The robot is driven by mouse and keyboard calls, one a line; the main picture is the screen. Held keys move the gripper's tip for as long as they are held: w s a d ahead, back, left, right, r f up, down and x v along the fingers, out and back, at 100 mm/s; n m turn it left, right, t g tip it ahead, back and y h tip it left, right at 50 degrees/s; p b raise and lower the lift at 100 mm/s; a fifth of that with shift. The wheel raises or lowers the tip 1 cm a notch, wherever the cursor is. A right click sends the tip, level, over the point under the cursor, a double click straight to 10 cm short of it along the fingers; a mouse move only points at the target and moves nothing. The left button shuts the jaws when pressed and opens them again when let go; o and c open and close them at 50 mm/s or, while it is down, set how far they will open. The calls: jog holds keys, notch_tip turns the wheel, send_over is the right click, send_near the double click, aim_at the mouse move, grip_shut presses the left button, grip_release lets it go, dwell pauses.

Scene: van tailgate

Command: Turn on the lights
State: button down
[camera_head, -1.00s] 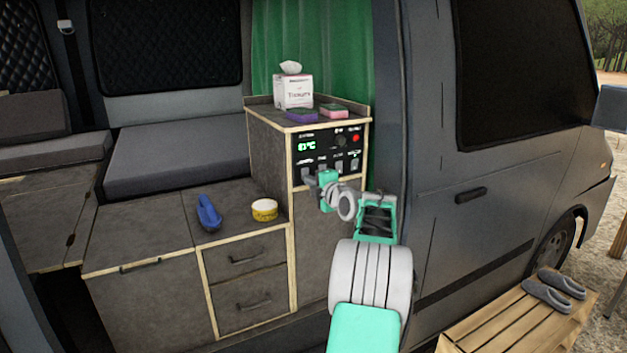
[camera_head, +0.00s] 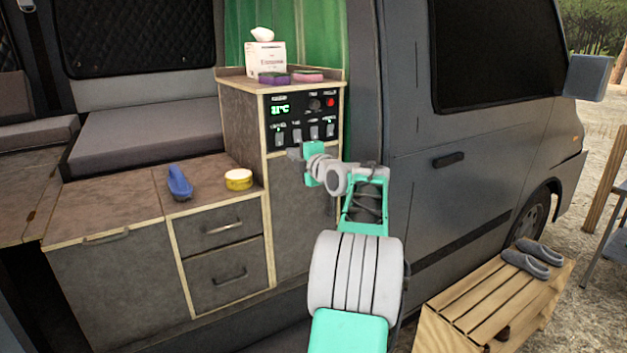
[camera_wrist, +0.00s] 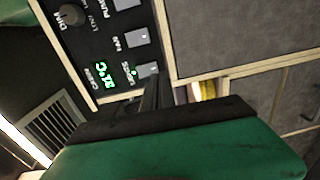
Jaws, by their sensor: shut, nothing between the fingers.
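The black control panel (camera_head: 302,118) is on the upper front of the cabinet, with a green temperature display (camera_head: 280,109) and a row of rocker switches. The leftmost is the lights switch (camera_head: 279,139); in the wrist view the lights switch (camera_wrist: 147,69) has a small lit green dot beside its label. My gripper (camera_head: 294,152) is shut and empty, just below the left switches. In the wrist view its dark fingertips (camera_wrist: 152,90) are close to the lights switch; I cannot tell whether they touch it. The fan switch (camera_wrist: 137,38) is beside it.
A tissue box (camera_head: 265,58) and two sponges (camera_head: 273,78) stand on the cabinet top. A blue object (camera_head: 180,183) and a yellow tin (camera_head: 239,180) sit on the lower counter. A slatted bench (camera_head: 490,300) with slippers (camera_head: 532,258) stands outside at right.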

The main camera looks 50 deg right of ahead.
jog(key=b+v, duration=0.1)
jog(key=v, duration=0.7)
jog(key=shift+s+f+b, duration=0.25)
jog(key=shift+f+b, duration=0.1)
jog(key=shift+f, duration=0.3)
jog(key=shift+a, duration=0.1)
jog(key=w+a+f+m+g+y+p, duration=0.1)
jog(key=w+a+f+m+g+p, duration=0.1)
jog(key=a, duration=0.7)
jog(key=w+a+f+m+g+y+p, duration=0.2)
jog(key=a+f, duration=0.1)
jog(key=a, duration=0.7)
jog(key=w+a+f+m+g+y+p, duration=0.1)
jog(key=w+a+f+m+g, duration=0.1)
jog(key=a, duration=0.7)
jog(key=s+a+f+m+g+p, duration=0.2)
jog(key=s+a+f+m+g, duration=0.1)
jog(key=s+a, duration=0.6)
jog(key=s+a+f+m+g+y+p, duration=0.1)
jog(key=s+a+f+m+g+p, duration=0.2)
jog(key=s+a+f, duration=0.5)
jog(key=s+a+m+g, duration=0.1)
jog(key=s+a+m, duration=0.1)
jog(key=s, duration=0.2)
jog(key=shift+a, duration=0.3)
